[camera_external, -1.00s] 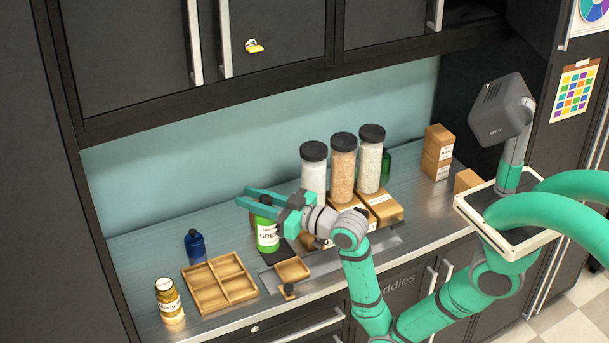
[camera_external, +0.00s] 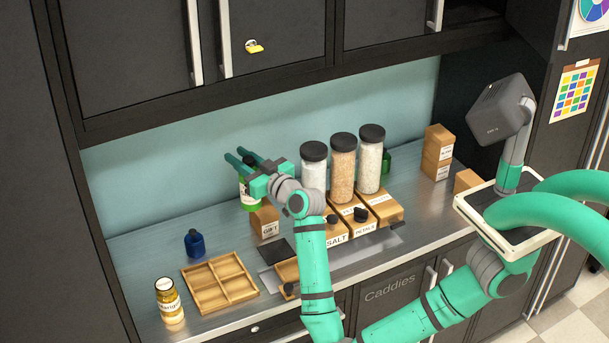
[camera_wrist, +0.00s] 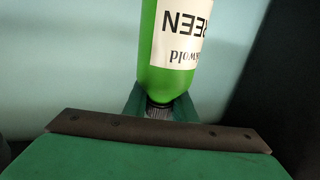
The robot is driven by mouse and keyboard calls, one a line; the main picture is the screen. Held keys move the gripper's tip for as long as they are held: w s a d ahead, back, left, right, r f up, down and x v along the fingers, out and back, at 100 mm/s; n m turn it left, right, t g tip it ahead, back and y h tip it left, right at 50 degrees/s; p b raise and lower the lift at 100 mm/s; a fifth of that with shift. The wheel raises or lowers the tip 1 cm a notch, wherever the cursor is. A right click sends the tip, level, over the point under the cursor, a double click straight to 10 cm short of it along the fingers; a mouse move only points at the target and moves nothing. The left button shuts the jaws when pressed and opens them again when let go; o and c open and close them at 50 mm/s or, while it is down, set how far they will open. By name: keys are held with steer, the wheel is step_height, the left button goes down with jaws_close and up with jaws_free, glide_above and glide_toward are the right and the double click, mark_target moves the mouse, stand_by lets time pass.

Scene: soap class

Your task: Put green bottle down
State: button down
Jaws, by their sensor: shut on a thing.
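The green bottle (camera_external: 249,203), with a white label and dark cap, hangs upright from my gripper (camera_external: 237,157) near the back wall. In the wrist view the green bottle (camera_wrist: 172,85) appears upside down, its cap end between the fingers of my gripper (camera_wrist: 160,108). My gripper is shut on it at the neck. Its lower end shows just above and behind a small wooden box (camera_external: 265,224). I cannot tell whether its base touches the counter. The fingers and the gripper body hide part of its top in the external view.
Tall black-lidded jars (camera_external: 343,168) stand on labelled wooden boxes to the right. A blue bottle (camera_external: 194,244), a divided wooden tray (camera_external: 219,306) and an amber jar (camera_external: 168,300) are at the left. Bare counter (camera_external: 150,250) lies behind the tray. A dark green object (camera_external: 387,162) stands behind the jars.

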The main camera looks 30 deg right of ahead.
steer(key=w+a+f, duration=0.3)
steer(key=w+f, duration=0.3)
steer(key=f, duration=0.1)
steer(key=w+a+f, duration=0.3)
steer(key=w+f, duration=0.4)
steer(key=shift+a+f, duration=0.3)
steer(key=shift+a, duration=0.05)
steer(key=shift+f, duration=0.15)
steer(key=c, duration=1.5)
jaws_free()
steer(key=shift+o, duration=0.2)
